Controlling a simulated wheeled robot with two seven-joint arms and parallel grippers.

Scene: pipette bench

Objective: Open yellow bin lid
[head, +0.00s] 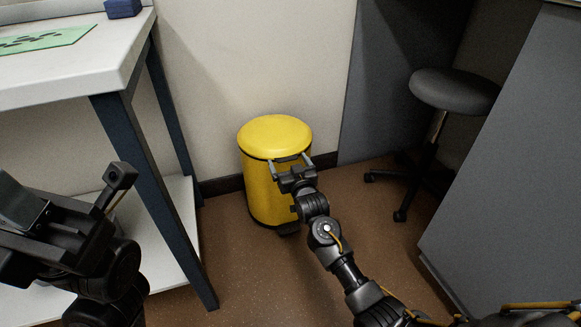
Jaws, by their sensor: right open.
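A yellow bin (262,195) stands on the floor against the wall. Its yellow lid (274,136) looks closed, lying flat on the rim. My right gripper (290,160) is open, its two fingers spread at the front of the bin just below the lid's front edge. I cannot tell whether the fingers touch the lid or the bin. A dark pedal (288,229) shows at the bin's foot, partly behind my right arm. My left gripper is at the lower left, beside the white bench; I cannot make out both its fingertips.
The white bench (95,75) with dark legs and a lower shelf stands on the left, bearing a green mat (45,39) and a blue block (122,8). A dark stool (452,90) and a grey cabinet (510,170) are on the right. Brown floor is clear around the bin's front.

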